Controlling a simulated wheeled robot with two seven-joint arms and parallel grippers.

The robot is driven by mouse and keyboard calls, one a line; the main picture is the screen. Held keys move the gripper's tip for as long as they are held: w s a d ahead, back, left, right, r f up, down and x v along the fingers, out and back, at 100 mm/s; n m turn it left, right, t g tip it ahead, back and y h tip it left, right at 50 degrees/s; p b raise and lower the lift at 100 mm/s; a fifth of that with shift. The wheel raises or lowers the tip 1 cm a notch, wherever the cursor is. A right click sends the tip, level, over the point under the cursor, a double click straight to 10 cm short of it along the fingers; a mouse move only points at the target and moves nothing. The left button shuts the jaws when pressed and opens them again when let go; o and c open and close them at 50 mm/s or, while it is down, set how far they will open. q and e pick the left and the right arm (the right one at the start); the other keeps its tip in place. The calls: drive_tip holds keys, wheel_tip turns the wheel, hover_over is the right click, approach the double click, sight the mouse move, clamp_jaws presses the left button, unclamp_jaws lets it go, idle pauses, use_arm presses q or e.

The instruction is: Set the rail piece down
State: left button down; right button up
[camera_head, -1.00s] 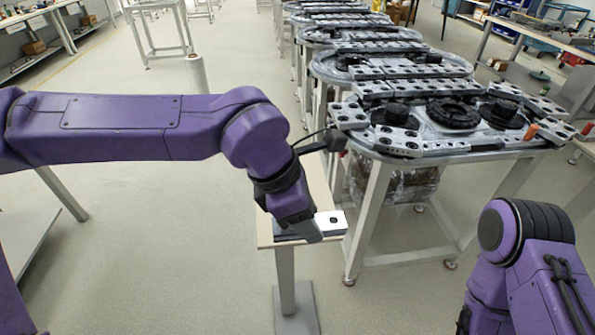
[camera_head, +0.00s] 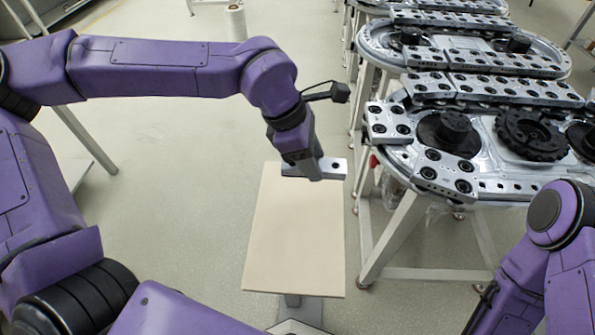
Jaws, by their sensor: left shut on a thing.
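The rail piece (camera_head: 329,168) is a short silvery block with a dark hole near its right end. My left gripper (camera_head: 315,176) is shut on it, covering its middle. The piece is over the far end of a small pale tabletop (camera_head: 293,240); I cannot tell whether it touches the top. My right arm shows at the lower right, but its gripper is outside the picture.
A ring track (camera_head: 480,186) of metal rail blocks and dark wheels stands on a frame right of the small table. More such tracks (camera_head: 460,45) stand behind it. A white roll (camera_head: 235,22) stands on the floor. Most of the pale tabletop is bare.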

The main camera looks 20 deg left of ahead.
use_arm(q)
drive_tip(key=w+a+f, duration=0.1)
drive_tip(key=a+f, duration=0.1)
drive_tip(key=w+a+f, duration=0.1)
drive_tip(key=a+f, duration=0.1)
drive_tip(key=w+a+f+p, duration=0.1)
drive_tip(key=a+f, duration=0.1)
drive_tip(key=shift+w+a+f, duration=0.1)
drive_tip(key=shift+w+a, duration=0.15)
drive_tip(key=shift+a, duration=0.05)
drive_tip(key=f, duration=0.3)
drive_tip(key=w+f, duration=0.1)
drive_tip(key=shift+a+f, duration=0.2)
drive_tip(key=shift+a, duration=0.2)
drive_tip(key=shift+d, duration=0.15)
drive_tip(key=shift+s, duration=0.1)
drive_tip(key=c, duration=0.5)
unclamp_jaws()
drive_tip(key=shift+f, duration=0.15)
drive_tip(key=shift+c, duration=0.2)
drive_tip(key=shift+s+a, duration=0.1)
drive_tip(key=shift+a, duration=0.1)
